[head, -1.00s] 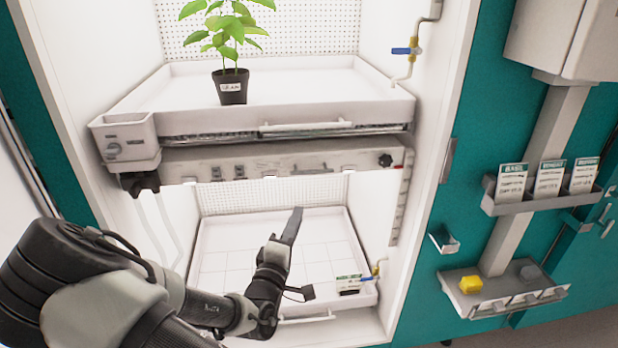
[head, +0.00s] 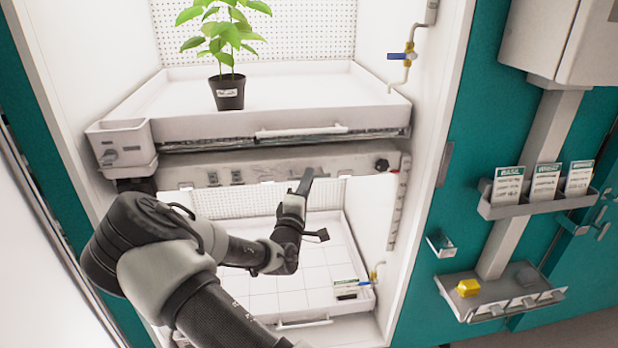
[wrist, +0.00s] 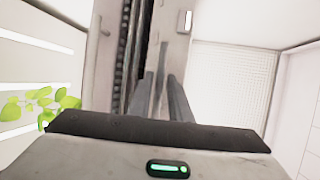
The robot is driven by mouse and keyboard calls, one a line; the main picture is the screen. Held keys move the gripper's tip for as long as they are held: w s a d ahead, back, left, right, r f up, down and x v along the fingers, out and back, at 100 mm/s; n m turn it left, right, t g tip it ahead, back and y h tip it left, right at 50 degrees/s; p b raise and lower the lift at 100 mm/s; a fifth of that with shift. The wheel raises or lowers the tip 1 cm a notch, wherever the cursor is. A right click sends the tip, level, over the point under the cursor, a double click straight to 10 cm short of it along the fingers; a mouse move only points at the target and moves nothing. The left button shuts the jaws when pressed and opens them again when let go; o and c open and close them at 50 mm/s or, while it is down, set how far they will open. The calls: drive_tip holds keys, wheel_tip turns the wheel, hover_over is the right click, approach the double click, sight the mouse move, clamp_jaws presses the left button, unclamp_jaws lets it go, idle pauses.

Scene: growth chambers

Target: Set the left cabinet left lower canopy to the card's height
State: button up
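The lower canopy (head: 280,170) is a pale bar with small fittings across the cabinet, under the upper tray. A dark knob (head: 382,165) is at its right end, above a notched upright strip (head: 397,205). My gripper (head: 306,182) is in front of the bar, right of its middle. Contact with the bar cannot be told.
The upper tray (head: 290,121) holds a potted plant (head: 229,92). A valve tap (head: 402,57) juts from the right wall.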

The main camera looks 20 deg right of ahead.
drive_tip(key=shift+x, duration=0.9)
drive_tip(key=shift+c, duration=0.5)
clamp_jaws()
wheel_tip(320, 180, down, 20)
drive_tip(key=b, duration=1.5)
drive_tip(key=shift+b, duration=0.3)
drive_tip(key=shift+o, duration=0.5)
unclamp_jaws()
